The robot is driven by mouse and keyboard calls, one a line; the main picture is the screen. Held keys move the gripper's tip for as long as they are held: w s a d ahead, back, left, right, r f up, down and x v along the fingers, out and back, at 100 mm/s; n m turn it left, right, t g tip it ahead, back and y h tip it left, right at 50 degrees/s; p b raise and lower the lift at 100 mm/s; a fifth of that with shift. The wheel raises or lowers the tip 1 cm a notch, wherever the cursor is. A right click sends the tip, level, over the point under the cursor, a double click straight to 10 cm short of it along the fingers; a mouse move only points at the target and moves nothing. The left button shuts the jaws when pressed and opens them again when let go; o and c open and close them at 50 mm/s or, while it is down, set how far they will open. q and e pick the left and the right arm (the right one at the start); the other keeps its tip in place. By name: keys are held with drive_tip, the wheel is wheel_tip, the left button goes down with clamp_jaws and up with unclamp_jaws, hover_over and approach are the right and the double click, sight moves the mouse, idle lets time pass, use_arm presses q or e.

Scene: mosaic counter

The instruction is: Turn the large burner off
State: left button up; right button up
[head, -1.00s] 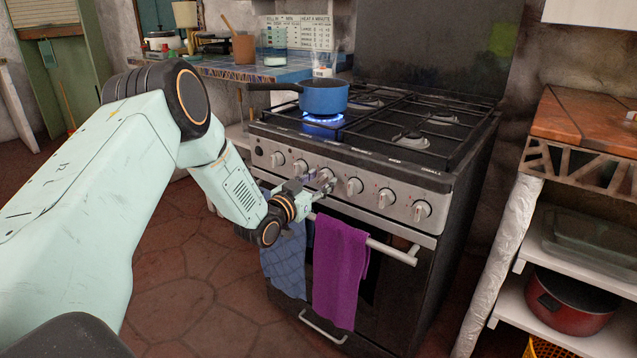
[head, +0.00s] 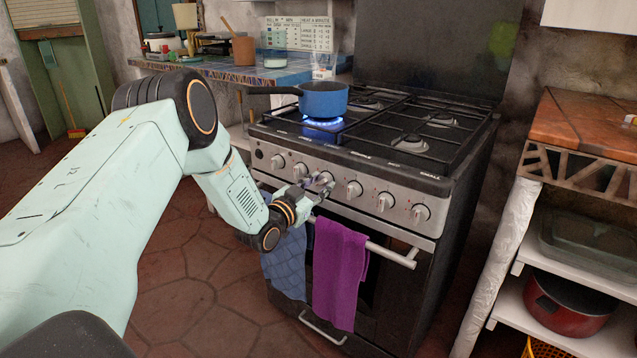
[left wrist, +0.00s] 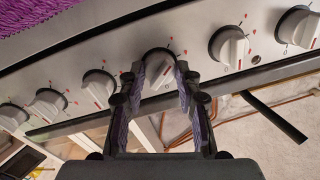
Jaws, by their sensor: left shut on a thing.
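The stove's front panel (head: 404,209) carries a row of knobs. My left gripper (head: 319,187) is at the third knob (head: 325,178) from the left in the head view. In the left wrist view my left gripper (left wrist: 160,80) has its two fingers on either side of this knob (left wrist: 158,65) and is shut on it. A blue flame (head: 323,123) burns on the front left burner, under a blue saucepan (head: 323,99). The fingers partly cover the knob in the head view. My right gripper is not in view.
Neighbouring knobs (head: 354,188) sit close beside the gripped one. An oven handle (head: 395,254) runs below, with a blue towel (head: 285,262) and a purple towel (head: 338,275) hanging on it. The pan's handle sticks out left, above my gripper.

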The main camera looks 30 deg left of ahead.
use_arm(q)
drive_tip(key=m+p, duration=0.2)
drive_tip(key=m, duration=0.1)
drive_tip(key=shift+m, duration=0.4)
drive_tip(key=m+p, duration=0.2)
drive_tip(key=m, duration=0.1)
drive_tip(key=shift+m, duration=0.4)
drive_tip(key=m+p, duration=0.1)
drive_tip(key=m, duration=0.1)
drive_tip(key=m+p, duration=0.2)
drive_tip(key=shift+s+m+t+h, duration=0.1)
drive_tip(key=shift+m+t+h, duration=0.2)
drive_tip(key=shift+m, duration=0.1)
drive_tip(key=m+p, duration=0.1)
drive_tip(key=m, duration=0.2)
drive_tip(key=shift+m+p, duration=0.35)
drive_tip(key=shift+m, duration=0.05)
drive_tip(key=m+h+p, duration=0.1)
drive_tip(key=m+p, duration=0.1)
drive_tip(key=m, duration=0.4)
drive_tip(key=shift+a+f, duration=0.1)
drive_tip(key=shift+m+h+p, duration=0.3)
drive_tip(key=shift+m+p, duration=1)
drive_tip(key=shift+m, duration=1.3)
drive_tip(key=o, duration=1.2)
drive_tip(key=shift+a, duration=0.1)
drive_tip(key=shift+c, duration=0.2)
